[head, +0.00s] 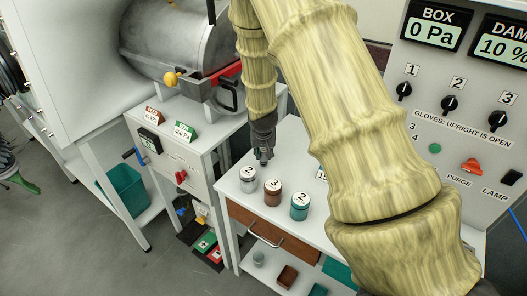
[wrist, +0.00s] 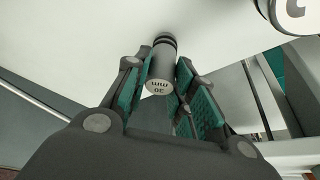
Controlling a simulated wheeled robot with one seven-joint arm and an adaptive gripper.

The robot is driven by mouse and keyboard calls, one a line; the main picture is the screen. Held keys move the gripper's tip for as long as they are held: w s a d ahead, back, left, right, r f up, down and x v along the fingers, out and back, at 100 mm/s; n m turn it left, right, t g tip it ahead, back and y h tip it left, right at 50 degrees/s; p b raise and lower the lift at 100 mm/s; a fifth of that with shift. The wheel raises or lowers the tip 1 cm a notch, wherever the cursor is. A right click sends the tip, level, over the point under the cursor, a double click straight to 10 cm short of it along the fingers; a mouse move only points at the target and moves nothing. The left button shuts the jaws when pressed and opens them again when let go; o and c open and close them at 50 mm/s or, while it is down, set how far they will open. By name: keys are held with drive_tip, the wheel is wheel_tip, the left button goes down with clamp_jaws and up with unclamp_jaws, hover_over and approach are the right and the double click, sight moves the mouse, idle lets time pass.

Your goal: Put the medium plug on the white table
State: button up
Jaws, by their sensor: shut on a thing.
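My gripper (head: 263,158) is over the back left part of the white table (head: 294,152), behind the numbered jars. In the wrist view, my gripper (wrist: 168,90) is shut on a grey cylindrical plug (wrist: 160,68) marked "30 mm", between its teal finger pads. The plug has dark rings at its far end, which points toward the white surface. I cannot tell whether it touches that surface. The plug is too small to make out clearly in the head view.
On the table stand a silver jar (head: 248,179), a brown jar (head: 273,192) and a teal jar (head: 299,206). A red-handled metal chamber (head: 185,35) is at back left. A control panel (head: 455,120) rises at right. A teal bin (head: 121,190) sits low left.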

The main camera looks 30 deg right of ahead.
drive_tip(key=shift+f, duration=0.35)
drive_tip(key=shift+f, duration=0.15)
drive_tip(key=o, duration=1)
drive_tip(key=shift+r, duration=0.2)
drive_tip(key=shift+a+r, duration=0.1)
drive_tip(key=shift+r, duration=0.15)
drive_tip(key=shift+b+v, duration=1.15)
drive_tip(key=shift+v, duration=4.6)
drive_tip(key=shift+s+a+f, duration=0.1)
drive_tip(key=shift+s+f, duration=0.05)
